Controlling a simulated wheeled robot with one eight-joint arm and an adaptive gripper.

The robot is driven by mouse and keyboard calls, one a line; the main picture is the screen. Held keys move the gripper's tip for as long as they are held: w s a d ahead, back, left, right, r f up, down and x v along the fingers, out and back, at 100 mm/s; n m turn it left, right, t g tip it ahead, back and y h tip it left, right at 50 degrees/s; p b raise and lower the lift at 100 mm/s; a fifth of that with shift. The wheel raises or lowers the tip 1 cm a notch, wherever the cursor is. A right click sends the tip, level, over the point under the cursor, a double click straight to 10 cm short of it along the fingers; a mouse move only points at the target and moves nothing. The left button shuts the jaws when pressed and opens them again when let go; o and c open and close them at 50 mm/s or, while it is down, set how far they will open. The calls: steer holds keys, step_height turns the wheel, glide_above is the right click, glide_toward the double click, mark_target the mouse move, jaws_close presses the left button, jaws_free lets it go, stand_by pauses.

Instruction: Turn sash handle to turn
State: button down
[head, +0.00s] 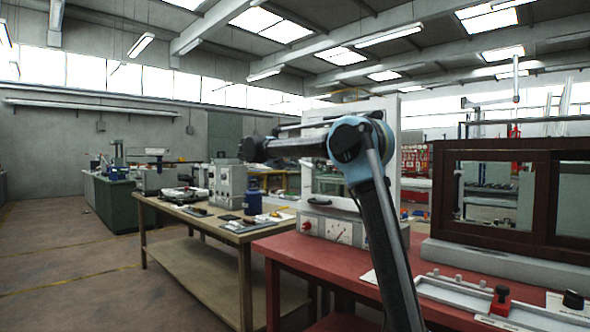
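A white-framed window sash (393,110) stands upright on a pale base unit (340,229) on the red table, behind my arm. My arm rises across its right part and bends left at a blue-and-white elbow. A dark, low shape (338,202) shows at the foot of the sash; I cannot tell whether it is a handle. No sash handle can be made out clearly. My arm's dark far end (252,149) is left of the sash, with a thin dark part behind it reaching right toward the frame. Gripper fingers cannot be made out, nor any contact.
A dark brown framed window (483,238) stands on a grey base on the red table (285,247) at right. A white rail fixture with red and black knobs (500,300) lies in front. A wooden workbench (165,205) holds instruments at left. The floor at far left is clear.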

mark_target(309, 164)
steer(key=w+d+f+m+g+y, duration=0.1)
steer(key=w+d+f+m, duration=0.1)
steer(key=m, duration=0.6)
steer(key=w+d+f+m+g+y, duration=0.1)
steer(key=w+m, duration=0.3)
steer(key=m, duration=0.4)
steer(key=shift+w+d+f+m+y, duration=0.2)
steer(key=shift+d+f+m+y, duration=0.2)
steer(key=shift+d+f+y, duration=0.4)
steer(key=shift+d, duration=0.1)
